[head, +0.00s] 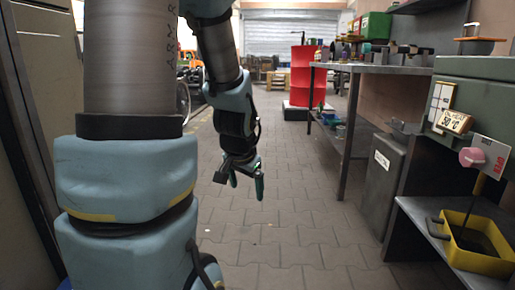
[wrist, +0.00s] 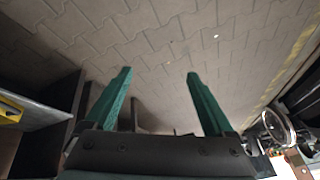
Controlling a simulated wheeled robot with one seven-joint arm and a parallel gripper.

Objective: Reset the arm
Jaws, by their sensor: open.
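My gripper (head: 247,186) hangs from my blue and grey arm near the middle of the head view, above the paved floor. Its green fingers point down and stand apart with nothing between them. In the wrist view the two green fingers of my gripper (wrist: 158,78) are spread wide, with bare grey paving beyond the tips. My upper arm fills the left of the head view and hides part of the room.
A long metal workbench (head: 375,68) stands at the right, with a grey bin (head: 383,185) below it. A yellow tray (head: 478,258) sits on a low shelf at the lower right. The paved floor (head: 290,225) between is clear.

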